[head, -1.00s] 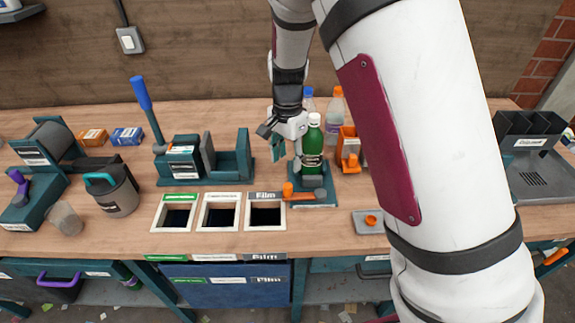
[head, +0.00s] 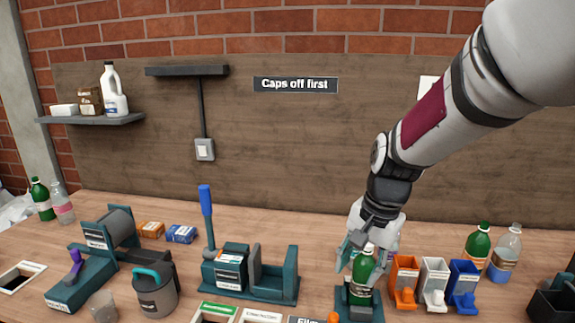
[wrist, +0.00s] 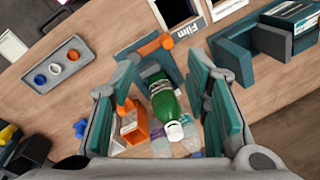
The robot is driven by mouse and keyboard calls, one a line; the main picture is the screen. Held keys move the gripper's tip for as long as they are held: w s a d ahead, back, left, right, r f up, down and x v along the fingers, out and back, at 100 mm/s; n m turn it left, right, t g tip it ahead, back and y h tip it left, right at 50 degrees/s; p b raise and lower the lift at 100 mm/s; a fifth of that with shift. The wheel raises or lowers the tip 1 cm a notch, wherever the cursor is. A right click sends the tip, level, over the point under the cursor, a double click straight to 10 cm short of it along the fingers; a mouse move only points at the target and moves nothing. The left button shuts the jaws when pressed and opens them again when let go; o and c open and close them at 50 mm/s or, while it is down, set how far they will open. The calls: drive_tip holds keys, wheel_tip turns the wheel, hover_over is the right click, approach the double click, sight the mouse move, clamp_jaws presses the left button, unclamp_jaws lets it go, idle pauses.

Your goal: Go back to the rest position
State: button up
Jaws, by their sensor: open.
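A green bottle (head: 362,268) with a white top stands upright in a teal holder (head: 357,312) with an orange-ended handle. My gripper (head: 350,250) is beside and partly behind the bottle's top in the head view. In the wrist view my gripper (wrist: 162,62) is open, with teal-padded fingers wide apart. The green bottle (wrist: 164,100) shows in the space between them, its white top toward the camera. The fingers look clear of the bottle, and nothing is held.
Orange (head: 404,280), white (head: 433,280) and blue (head: 464,282) dispensers stand right of the bottle, with a green and a clear bottle behind. A teal press (head: 232,270) is to the left. The wrist view shows a grey tray (wrist: 72,48) with blue, white and orange caps.

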drive_tip(key=s+d+r+n+t, duration=0.2)
drive_tip(key=s+r+n, duration=0.2)
drive_tip(key=s, duration=0.6)
drive_tip(key=s+d+r+n+t+h, duration=0.1)
drive_tip(key=s+d+r+n+t, duration=0.1)
drive_tip(key=s+r, duration=0.4)
drive_tip(key=s+d+n, duration=0.1)
drive_tip(key=s, duration=0.3)
drive_tip(key=shift+s+n, duration=0.25)
drive_tip(key=shift+n, duration=0.15)
